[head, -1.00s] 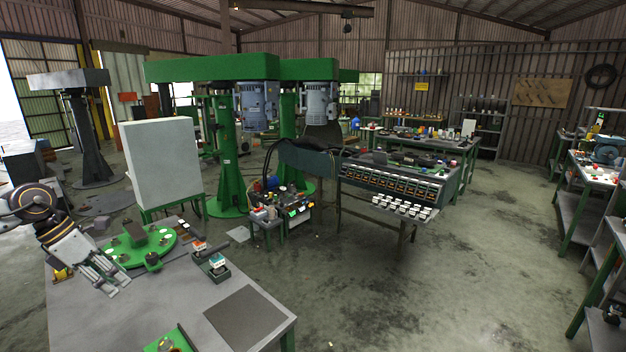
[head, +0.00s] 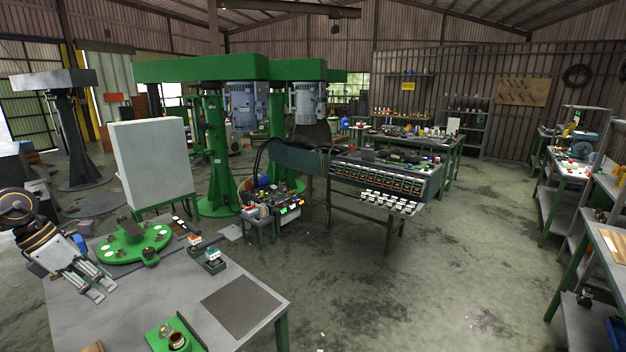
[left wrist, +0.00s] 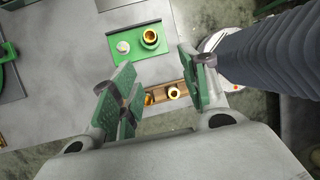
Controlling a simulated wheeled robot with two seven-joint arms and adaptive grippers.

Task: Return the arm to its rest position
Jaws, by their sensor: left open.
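My left gripper (head: 92,290) is at the left side of the grey worktable (head: 130,318) in the head view, over its left edge. Its fingers point down and to the right. In the left wrist view the gripper (left wrist: 160,92) shows two green-padded fingers spread apart, with nothing held between them. Below the fingers lies a brown wooden block with brass-coloured parts (left wrist: 174,91). My right gripper is not in either view.
On the worktable stand a green round plate (head: 135,243), two small switch boxes (head: 208,256), a dark mat (head: 241,305) and a green tray with brass parts (head: 176,337). A grey-white cabinet (head: 150,160) stands behind. Open floor lies to the right.

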